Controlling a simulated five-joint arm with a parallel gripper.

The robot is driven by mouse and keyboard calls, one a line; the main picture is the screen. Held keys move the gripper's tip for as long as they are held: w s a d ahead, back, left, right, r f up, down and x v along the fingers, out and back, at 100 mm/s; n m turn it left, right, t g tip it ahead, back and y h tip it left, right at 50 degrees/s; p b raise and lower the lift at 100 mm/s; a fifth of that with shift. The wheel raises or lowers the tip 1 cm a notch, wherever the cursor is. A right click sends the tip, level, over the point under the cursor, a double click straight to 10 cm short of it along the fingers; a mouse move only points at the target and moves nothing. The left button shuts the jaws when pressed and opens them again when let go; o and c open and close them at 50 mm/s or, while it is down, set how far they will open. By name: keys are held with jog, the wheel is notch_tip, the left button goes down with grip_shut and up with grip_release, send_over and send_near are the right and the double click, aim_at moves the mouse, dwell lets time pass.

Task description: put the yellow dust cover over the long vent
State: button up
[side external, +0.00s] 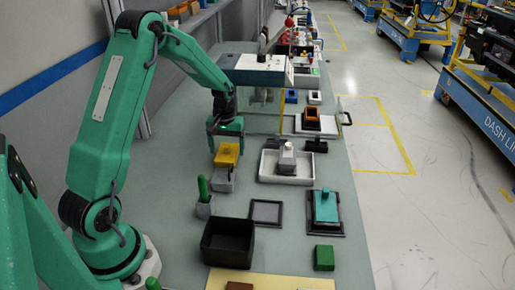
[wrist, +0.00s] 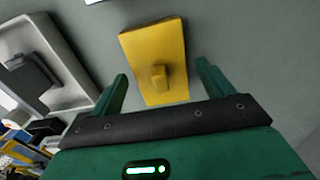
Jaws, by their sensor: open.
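The yellow dust cover (side external: 228,155) is a flat rectangular piece with a raised knob, below my gripper in the side view. In the wrist view the yellow dust cover (wrist: 150,42) lies ahead of and between my fingertips, slightly turned, its knob towards me. My gripper (side external: 226,146) is open and empty just above it; in the wrist view my gripper (wrist: 161,70) shows both fingers apart, one on each side of the cover's near end. I cannot tell which part is the long vent.
A white tray (side external: 264,170) holding a grey knobbed block stands right of the cover. Grey blocks (side external: 222,182), a black open bin (side external: 227,243), an empty dark frame (side external: 266,212) and a teal knobbed piece (side external: 325,207) stand nearer. A white-and-blue box (side external: 252,68) is behind.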

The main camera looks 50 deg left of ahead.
jog(key=shift+f, duration=1.2)
jog(key=c, duration=0.9)
